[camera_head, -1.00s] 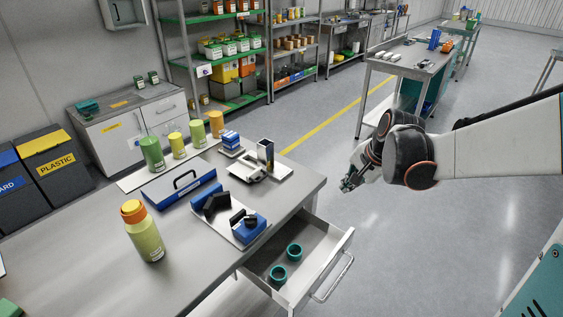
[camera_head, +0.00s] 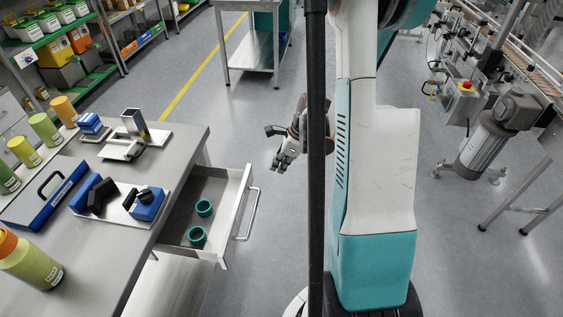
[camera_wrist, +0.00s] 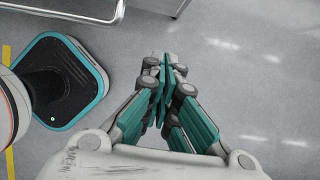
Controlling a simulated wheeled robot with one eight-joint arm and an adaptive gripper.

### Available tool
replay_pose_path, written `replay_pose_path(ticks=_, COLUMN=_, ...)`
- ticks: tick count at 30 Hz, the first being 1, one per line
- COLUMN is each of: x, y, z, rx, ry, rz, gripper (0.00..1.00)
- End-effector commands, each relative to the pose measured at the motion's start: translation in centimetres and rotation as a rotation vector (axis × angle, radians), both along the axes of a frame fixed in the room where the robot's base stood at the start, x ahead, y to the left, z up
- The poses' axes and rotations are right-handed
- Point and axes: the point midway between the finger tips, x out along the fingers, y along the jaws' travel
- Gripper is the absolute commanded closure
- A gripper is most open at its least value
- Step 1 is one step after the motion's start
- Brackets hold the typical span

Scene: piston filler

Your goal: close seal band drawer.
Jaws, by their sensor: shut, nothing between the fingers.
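The drawer (camera_head: 181,231) under the workbench stands pulled open, with a silver bar handle (camera_head: 248,214) on its front. Two teal rings, one nearer the back (camera_head: 204,208) and one nearer the front (camera_head: 197,236), lie inside it. My gripper (camera_head: 281,166) is in the air over the floor, to the right of and beyond the drawer front, apart from the handle. In the wrist view my gripper (camera_wrist: 163,95) has its teal fingers together with nothing between them. A metal bar and pale edge (camera_wrist: 150,8) show at the top of that view, probably the drawer front.
A steel cart (camera_head: 250,50) stands at the back. Conveyor machinery with a motor (camera_head: 490,135) is at the right. Floor between is clear.

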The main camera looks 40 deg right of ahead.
Motion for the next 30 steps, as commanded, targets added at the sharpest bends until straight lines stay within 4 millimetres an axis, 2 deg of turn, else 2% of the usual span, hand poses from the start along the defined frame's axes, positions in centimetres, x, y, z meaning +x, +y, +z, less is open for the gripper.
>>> replay_pose_path(ticks=1, x=0.4, y=0.3, z=-1.4, rx=0.000, ry=0.000, rz=0.002, gripper=1.00)
replay_pose_path(ticks=6, x=1.3, y=1.0, z=-4.4, rx=-0.001, ry=0.000, rz=0.002, gripper=1.00)
replay_pose_path(ticks=15, x=4.1, y=3.2, z=-4.1, rx=-0.001, ry=-0.001, rz=0.003, gripper=1.00)
replay_pose_path(ticks=30, x=4.6, y=3.5, z=-3.9, rx=-0.002, ry=-0.001, rz=0.002, gripper=1.00)
